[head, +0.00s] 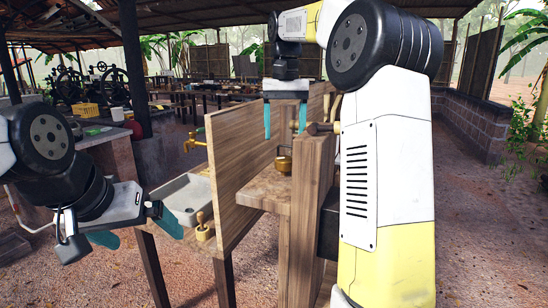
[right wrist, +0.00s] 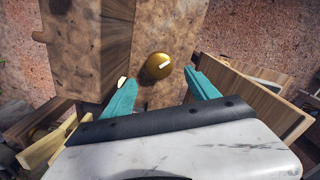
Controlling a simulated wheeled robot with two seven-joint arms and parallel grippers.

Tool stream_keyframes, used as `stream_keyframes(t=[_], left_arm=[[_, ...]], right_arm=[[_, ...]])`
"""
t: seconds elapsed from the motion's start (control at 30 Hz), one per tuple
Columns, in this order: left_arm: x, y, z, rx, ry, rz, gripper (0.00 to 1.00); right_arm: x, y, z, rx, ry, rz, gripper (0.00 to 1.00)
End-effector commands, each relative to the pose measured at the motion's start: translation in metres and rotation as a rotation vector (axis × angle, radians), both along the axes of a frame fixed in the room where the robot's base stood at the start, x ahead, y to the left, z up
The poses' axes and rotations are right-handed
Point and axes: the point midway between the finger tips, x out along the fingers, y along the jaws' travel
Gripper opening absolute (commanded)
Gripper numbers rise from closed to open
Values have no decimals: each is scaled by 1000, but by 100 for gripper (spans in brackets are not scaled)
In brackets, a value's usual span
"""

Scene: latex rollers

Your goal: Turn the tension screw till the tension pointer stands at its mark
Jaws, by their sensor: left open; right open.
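In the right wrist view a round brass head with a white line across it (right wrist: 159,66), apparently the tension screw, stands on a wooden surface. In the head view a brass fitting (head: 284,162), probably the same piece, sits on a wooden ledge. My right gripper (head: 285,127) points down above it, open and empty, its teal fingers apart. In the right wrist view the fingers (right wrist: 160,78) lie to either side of the brass head. My left gripper (head: 137,232) is open and empty at the lower left. I cannot make out the tension pointer or its mark.
A tall wooden board (head: 232,185) stands left of the brass fitting, and a wooden post (head: 305,220) to its right. A horizontal rod with a knob (head: 322,128) crosses near my right fingers. A grey basin (head: 187,198) and brass tap (head: 195,142) are at left.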

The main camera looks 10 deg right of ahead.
Motion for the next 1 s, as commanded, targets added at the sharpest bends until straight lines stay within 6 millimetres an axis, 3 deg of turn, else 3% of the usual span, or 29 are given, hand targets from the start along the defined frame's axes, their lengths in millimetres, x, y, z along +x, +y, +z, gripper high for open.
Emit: stream_keyframes(t=[0.1,0.3,0.47,0.8,1.0], left_arm=[[0,0,0,0,0,0,100],[0,0,0,0,0,0,100],[0,0,0,0,0,0,100],[0,0,0,0,0,0,100],[0,0,0,0,0,0,100]], right_arm=[[-1,0,-1,-2,-4,-221,68],[-1,0,-2,-3,-5,-399,68],[-1,-1,-17,-3,-3,-415,68],[-1,-1,-68,-4,-4,-413,68],[-1,-1,-79,-3,-5,-412,68]])
